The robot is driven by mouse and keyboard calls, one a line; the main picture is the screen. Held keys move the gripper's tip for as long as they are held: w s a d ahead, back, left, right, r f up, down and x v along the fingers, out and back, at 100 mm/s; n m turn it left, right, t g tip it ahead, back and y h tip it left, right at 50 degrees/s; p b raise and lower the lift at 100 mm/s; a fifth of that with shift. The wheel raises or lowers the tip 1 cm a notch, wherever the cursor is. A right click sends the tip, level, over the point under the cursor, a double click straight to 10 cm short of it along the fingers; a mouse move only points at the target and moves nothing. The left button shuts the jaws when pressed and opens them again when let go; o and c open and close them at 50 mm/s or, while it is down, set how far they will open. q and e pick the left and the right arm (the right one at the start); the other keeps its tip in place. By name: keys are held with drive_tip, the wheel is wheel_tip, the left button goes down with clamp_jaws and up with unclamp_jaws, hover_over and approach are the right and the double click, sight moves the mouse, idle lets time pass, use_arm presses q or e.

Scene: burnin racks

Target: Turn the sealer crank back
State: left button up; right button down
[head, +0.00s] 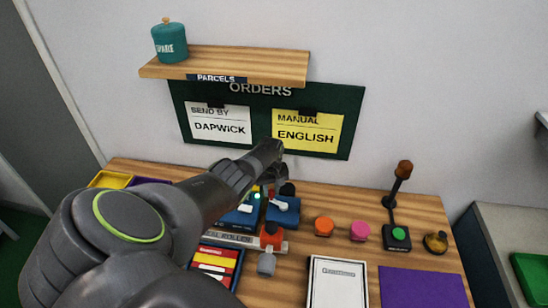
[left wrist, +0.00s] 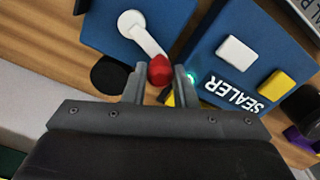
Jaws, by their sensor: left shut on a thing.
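The sealer (left wrist: 225,75) is a blue unit with a white button, a yellow button and a lit green lamp. Beside it, a blue box (left wrist: 110,28) carries the crank, a white arm (left wrist: 143,33) with a red knob (left wrist: 160,68) at its end. In the head view the crank's white part (head: 281,205) shows on its blue box (head: 284,217), below my left gripper (head: 279,181). In the left wrist view my left gripper (left wrist: 160,82) is shut on the red knob, one finger on each side. My arm partly hides the sealer in the head view. My right gripper is not in view.
A white clipboard (head: 337,285) and a purple mat (head: 422,287) lie in front. An orders board (head: 355,115) and a shelf (head: 285,65) are behind.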

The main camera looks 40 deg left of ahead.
use_arm(q)
drive_tip(key=shift+s+n, duration=0.35)
drive_tip(key=shift+n, duration=0.55)
drive_tip(key=shift+s+d+n, duration=0.2)
drive_tip(key=shift+s+n, duration=0.1)
drive_tip(key=shift+n, duration=0.35)
drive_tip(key=shift+s+d+n, duration=0.15)
drive_tip(key=shift+s+n, duration=0.1)
drive_tip(key=shift+n, duration=0.4)
drive_tip(key=o, duration=1)
drive_tip(key=shift+r, duration=0.15)
wheel_tip(320, 180, up, 17)
drive_tip(key=shift+r+b, duration=0.1)
drive_tip(key=shift+b, duration=1)
drive_tip(key=shift+s, duration=0.1)
